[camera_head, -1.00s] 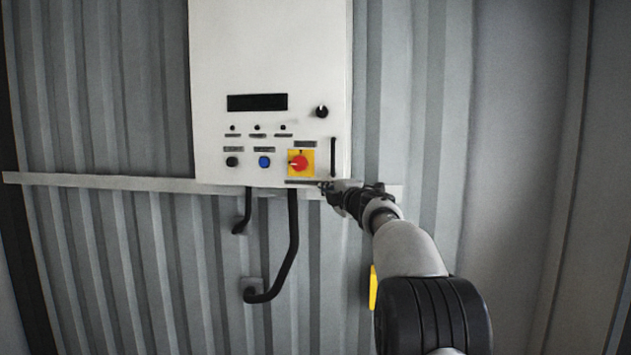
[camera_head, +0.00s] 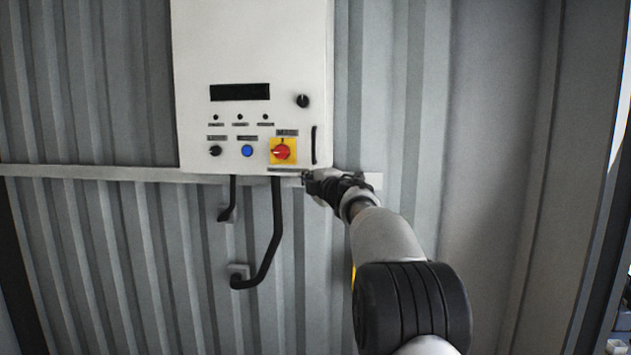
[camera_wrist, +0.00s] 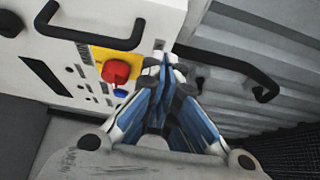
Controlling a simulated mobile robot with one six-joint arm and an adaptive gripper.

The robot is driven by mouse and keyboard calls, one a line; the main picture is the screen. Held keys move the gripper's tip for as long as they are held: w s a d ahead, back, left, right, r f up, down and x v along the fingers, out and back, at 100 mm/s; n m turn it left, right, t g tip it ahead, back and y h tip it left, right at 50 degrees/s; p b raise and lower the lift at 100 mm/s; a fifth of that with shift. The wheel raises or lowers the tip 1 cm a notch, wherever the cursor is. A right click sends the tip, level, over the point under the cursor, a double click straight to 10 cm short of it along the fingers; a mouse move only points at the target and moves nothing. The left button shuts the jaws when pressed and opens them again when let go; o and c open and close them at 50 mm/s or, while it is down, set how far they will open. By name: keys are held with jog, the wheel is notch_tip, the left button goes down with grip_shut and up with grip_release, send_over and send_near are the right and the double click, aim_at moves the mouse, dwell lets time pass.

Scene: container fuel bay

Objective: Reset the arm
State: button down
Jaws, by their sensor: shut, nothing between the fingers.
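My gripper (camera_head: 308,177) is at the lower right corner of the white control box in the head view, just below and right of the red rotary switch (camera_head: 282,151) on its yellow plate. In the wrist view my gripper (camera_wrist: 165,65) has its fingers together and empty. The red switch (camera_wrist: 116,71) shows left of the fingertips there, apart from them as far as I can tell. The control box (camera_head: 250,50) is fixed on the corrugated wall.
The box carries a dark display (camera_head: 240,92), a black knob (camera_head: 302,101), a blue button (camera_head: 247,151) and a black handle (camera_head: 314,145). A pale rail (camera_head: 90,172) runs below. Black pipes (camera_head: 277,225) hang under the box. Free space lies to the right.

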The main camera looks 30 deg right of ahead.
jog(key=s+d, duration=0.6)
jog(key=s, duration=0.2)
jog(key=s+a+f+m+g+h+b, duration=0.2)
jog(key=s+a+m+g+h, duration=0.2)
jog(key=s+a+m, duration=0.8)
jog(key=s+a+f+m+g+y, duration=0.1)
jog(key=s+a+f+g+y, duration=0.1)
jog(key=s+a+f, duration=0.5)
jog(key=s+a+f+m+g+y+b, duration=0.1)
jog(key=s+a+f+g, duration=0.3)
jog(key=s+a+f, duration=0.4)
jog(key=s+a+f+m+g+y, duration=0.2)
jog(key=s+a+f, duration=0.5)
jog(key=s+f, duration=0.6)
jog(key=s+g+y, duration=0.1)
jog(key=s, duration=0.5)
jog(key=shift+a+f+m, duration=0.2)
jog(key=shift+a+m, duration=0.1)
jog(key=shift+a, duration=0.05)
jog(key=c, duration=2.3)
grip_release()
